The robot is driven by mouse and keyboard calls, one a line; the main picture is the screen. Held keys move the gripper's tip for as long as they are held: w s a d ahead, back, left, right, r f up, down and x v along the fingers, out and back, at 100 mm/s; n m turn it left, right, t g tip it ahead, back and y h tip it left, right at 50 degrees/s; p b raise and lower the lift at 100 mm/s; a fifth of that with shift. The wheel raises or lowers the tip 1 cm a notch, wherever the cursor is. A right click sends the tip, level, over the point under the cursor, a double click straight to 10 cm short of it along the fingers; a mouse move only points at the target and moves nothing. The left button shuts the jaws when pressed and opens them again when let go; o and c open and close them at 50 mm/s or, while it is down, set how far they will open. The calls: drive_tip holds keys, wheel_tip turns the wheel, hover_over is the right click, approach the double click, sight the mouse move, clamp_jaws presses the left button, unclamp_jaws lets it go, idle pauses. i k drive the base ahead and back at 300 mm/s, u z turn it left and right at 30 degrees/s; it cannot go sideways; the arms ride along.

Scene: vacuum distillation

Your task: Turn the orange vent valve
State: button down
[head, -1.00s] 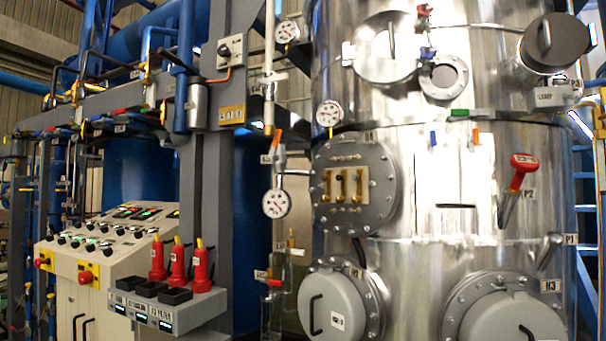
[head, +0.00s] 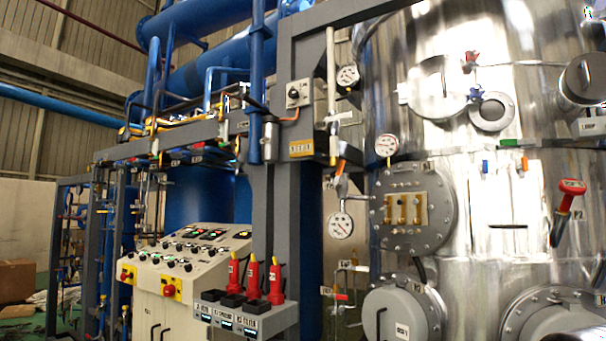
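An orange valve handle (head: 341,167) sits on the thin vertical pipe at the left side of the steel tank (head: 480,215). It is tilted, just above a round dial gauge (head: 341,225). A second small orange handle (head: 524,164) is on the tank's front, to the right of a small blue handle (head: 484,166). I cannot read a label that tells which one is the vent valve.
A control console (head: 185,262) stands left of the tank. A grey shelf (head: 250,318) with several red bottle-like items (head: 254,280) juts out before a grey column (head: 262,215). Red-handled valves (head: 571,190) and round hatches (head: 400,315) are on the tank. Some floor shows at far left.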

sight(340, 169)
drive_tip(key=u, duration=0.5)
drive_tip(key=i, duration=0.5)
drive_tip(key=u, duration=0.8)
drive_tip(key=i, duration=0.65)
drive_tip(key=z, duration=0.55)
drive_tip(key=i, duration=0.75)
drive_tip(key=z, duration=0.85)
